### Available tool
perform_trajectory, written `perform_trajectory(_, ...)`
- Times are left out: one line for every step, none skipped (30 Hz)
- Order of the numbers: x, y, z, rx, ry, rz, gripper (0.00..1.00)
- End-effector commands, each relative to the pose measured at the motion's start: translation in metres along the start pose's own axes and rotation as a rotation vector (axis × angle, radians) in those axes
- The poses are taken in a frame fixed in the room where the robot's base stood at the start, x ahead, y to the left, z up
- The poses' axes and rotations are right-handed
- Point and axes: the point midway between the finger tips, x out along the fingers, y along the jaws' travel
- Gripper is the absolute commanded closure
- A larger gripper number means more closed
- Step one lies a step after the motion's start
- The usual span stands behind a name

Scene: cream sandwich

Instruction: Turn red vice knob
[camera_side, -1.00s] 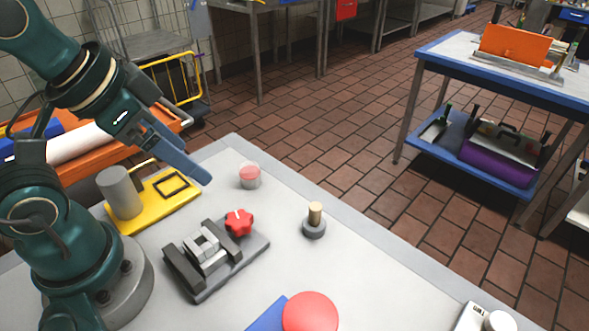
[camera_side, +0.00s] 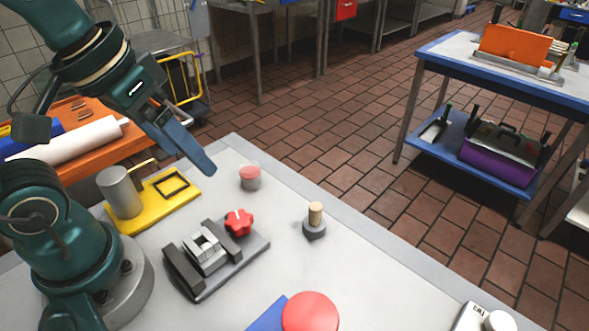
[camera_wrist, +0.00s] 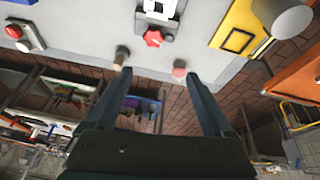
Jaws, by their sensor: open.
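The red vice knob (camera_side: 239,222) is a lobed red knob on the right end of a small grey vice (camera_side: 205,262) on the table. In the wrist view the red knob (camera_wrist: 154,37) shows near the top centre, below the vice's light jaws (camera_wrist: 160,8). My gripper (camera_side: 211,171) is above the table's far left edge, behind the knob and well apart from it. In the wrist view my gripper (camera_wrist: 159,74) has its two fingers spread wide with nothing between them.
A yellow plate (camera_side: 155,207) with a grey cylinder (camera_side: 119,192) lies left of the vice. A pink-topped jar (camera_side: 250,176) stands behind the knob, a wooden peg in a dark base (camera_side: 315,221) to its right. A large red disc (camera_side: 310,313) is in front. Bare table lies between.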

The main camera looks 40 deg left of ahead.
Motion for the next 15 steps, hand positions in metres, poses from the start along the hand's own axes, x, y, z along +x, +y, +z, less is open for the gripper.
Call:
perform_trajectory(0.001, 0.002, -0.006, -0.025, -0.046, 0.000, 0.14)
perform_trajectory(0.002, 0.003, -0.009, -0.041, -0.072, 0.000, 0.14)
perform_trajectory(0.003, 0.005, -0.013, -0.061, -0.108, 0.000, 0.14)
perform_trajectory(0.005, 0.006, -0.016, -0.077, -0.135, -0.001, 0.14)
perform_trajectory(0.007, 0.007, -0.019, -0.092, -0.163, -0.001, 0.14)
perform_trajectory(0.010, 0.009, -0.023, -0.112, -0.203, -0.004, 0.14)
perform_trajectory(0.013, 0.009, -0.026, -0.126, -0.231, -0.006, 0.14)
perform_trajectory(0.016, 0.011, -0.028, -0.139, -0.262, -0.008, 0.14)
perform_trajectory(0.021, 0.012, -0.032, -0.158, -0.300, -0.011, 0.14)
perform_trajectory(0.025, 0.013, -0.034, -0.171, -0.329, -0.013, 0.14)
perform_trajectory(0.029, 0.014, -0.037, -0.183, -0.359, -0.016, 0.14)
perform_trajectory(0.035, 0.015, -0.039, -0.199, -0.397, -0.021, 0.14)
perform_trajectory(0.040, 0.015, -0.041, -0.210, -0.426, -0.025, 0.14)
perform_trajectory(0.045, 0.016, -0.043, -0.220, -0.455, -0.029, 0.14)
perform_trajectory(0.053, 0.016, -0.044, -0.234, -0.492, -0.034, 0.14)
